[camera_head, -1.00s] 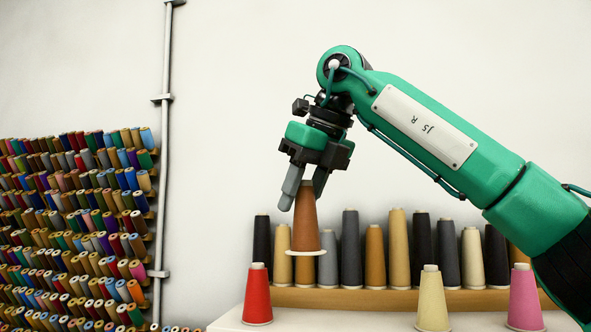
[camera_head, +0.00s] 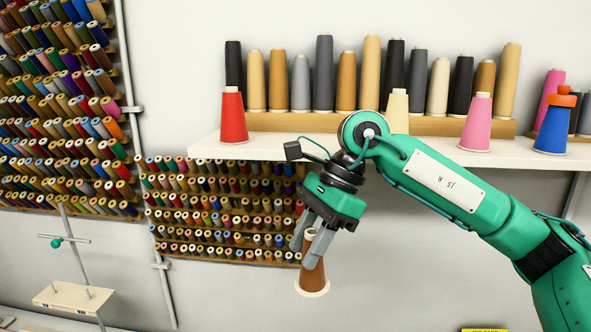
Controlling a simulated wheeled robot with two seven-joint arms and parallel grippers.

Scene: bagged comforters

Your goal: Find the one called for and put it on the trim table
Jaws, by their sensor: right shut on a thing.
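My right gripper (camera_head: 310,236) is shut on a brown thread cone (camera_head: 314,277), gripping its narrow top. The cone hangs tilted a little, its pale base ring down, in front of the wall and below the shelf. A trim table is not clearly identifiable; a pale surface (camera_head: 40,324) shows at the bottom left edge. My left gripper is not in view.
A white shelf (camera_head: 300,152) above holds a red cone (camera_head: 233,118), a cream cone (camera_head: 396,112), a pink cone (camera_head: 477,125) and a blue cone (camera_head: 555,130), with several more behind. Thread racks (camera_head: 60,120) fill the left wall. A small stand (camera_head: 72,298) is at lower left.

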